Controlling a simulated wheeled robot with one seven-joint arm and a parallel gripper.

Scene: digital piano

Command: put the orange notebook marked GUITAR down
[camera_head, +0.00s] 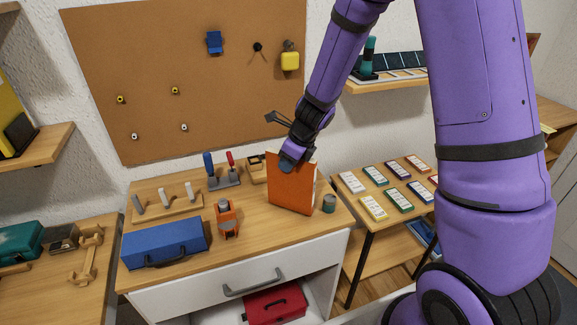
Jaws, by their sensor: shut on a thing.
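The orange notebook (290,190) stands upright on or just above the wooden top of the white drawer cabinet (300,240), toward its right side. Its orange cover faces me, and no GUITAR marking can be read at this size. My gripper (289,164) is shut on the notebook's top edge from above. I cannot tell whether the notebook's bottom edge touches the cabinet top.
A table (347,212) with several cards is at right. The cabinet's front middle is clear.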

